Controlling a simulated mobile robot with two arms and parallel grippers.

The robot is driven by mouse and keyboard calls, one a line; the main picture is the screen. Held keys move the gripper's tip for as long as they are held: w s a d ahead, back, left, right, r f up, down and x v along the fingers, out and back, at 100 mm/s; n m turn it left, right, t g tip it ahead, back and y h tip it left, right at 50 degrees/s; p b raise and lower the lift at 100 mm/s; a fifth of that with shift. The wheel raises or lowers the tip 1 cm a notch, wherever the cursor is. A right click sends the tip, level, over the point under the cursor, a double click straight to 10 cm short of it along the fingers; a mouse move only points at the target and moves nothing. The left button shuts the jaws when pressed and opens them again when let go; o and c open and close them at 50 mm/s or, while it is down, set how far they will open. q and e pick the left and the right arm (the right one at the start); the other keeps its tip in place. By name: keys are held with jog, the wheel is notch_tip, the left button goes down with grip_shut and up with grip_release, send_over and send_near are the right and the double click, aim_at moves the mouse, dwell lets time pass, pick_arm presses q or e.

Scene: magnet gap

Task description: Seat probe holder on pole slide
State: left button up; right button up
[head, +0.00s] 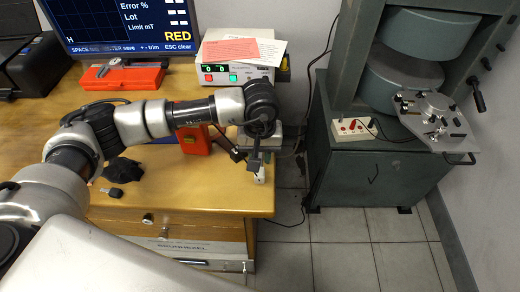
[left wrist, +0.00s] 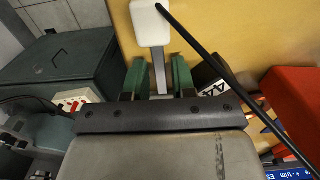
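My left gripper (head: 256,163) points down over the right end of the wooden desk. In the left wrist view its two green-padded fingers (left wrist: 159,70) stand apart, with a narrow grey metal strip between them and visible gaps at both sides. The strip runs to a white rounded block (left wrist: 150,24), which appears to be the probe holder. In the head view a small white piece (head: 261,174) shows just below the gripper, partly hidden. The plate with metal fittings, likely the pole slide (head: 436,119), juts from the magnet at the right. My right gripper is not in view.
The green magnet (head: 400,85) stands on a cabinet (head: 365,170) across a floor gap from the desk. A red box (head: 196,139), a dark lump (head: 122,169) and an instrument (head: 225,74) are on the desk. A black rod-like line (left wrist: 235,80) crosses the wrist view.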

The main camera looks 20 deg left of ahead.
pick_arm(q)
grip_shut()
jog(key=shift+r, duration=0.1)
